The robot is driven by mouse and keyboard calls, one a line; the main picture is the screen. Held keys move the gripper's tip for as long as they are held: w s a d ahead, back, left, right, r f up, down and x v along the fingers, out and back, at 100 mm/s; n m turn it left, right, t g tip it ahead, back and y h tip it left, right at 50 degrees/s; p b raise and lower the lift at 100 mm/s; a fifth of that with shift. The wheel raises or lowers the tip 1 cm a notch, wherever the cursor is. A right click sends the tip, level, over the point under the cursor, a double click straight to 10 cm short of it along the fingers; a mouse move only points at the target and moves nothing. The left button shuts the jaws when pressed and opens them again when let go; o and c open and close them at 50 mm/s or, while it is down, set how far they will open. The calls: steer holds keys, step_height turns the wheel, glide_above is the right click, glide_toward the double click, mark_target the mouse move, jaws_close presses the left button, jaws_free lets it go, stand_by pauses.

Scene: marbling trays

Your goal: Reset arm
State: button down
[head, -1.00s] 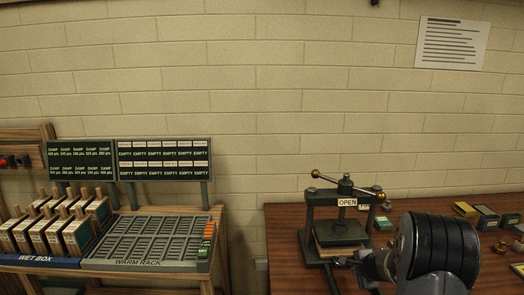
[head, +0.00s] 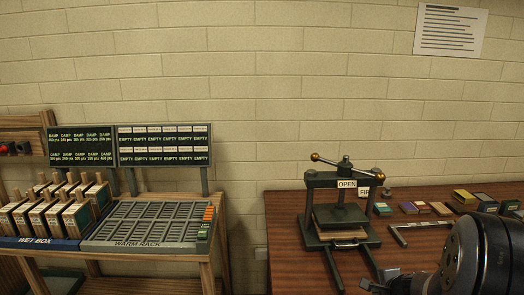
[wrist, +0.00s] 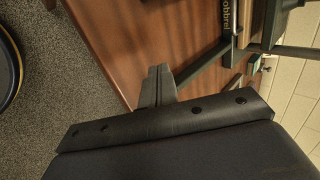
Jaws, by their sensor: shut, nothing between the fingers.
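My arm shows at the lower right of the head view, in front of the wooden bench (head: 290,225). In the wrist view my gripper (wrist: 158,72) points toward the bench's edge. Its two fingers are together, with nothing between them.
The warm rack (head: 150,243) sits at left with its slots bare. The wet box (head: 50,243) beside it holds several wooden-handled blocks. Small boxes (head: 465,197) and a dark angled bar (head: 397,236) lie on the bench. Speckled floor (wrist: 65,95) lies beside the bench.

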steer(key=shift+s+f+p+v, duration=0.1)
steer(key=shift+s+p+v, duration=0.05)
steer(key=shift+v, duration=1.05)
steer(key=shift+s+f+p+v, duration=0.15)
steer(key=shift+v, duration=1.05)
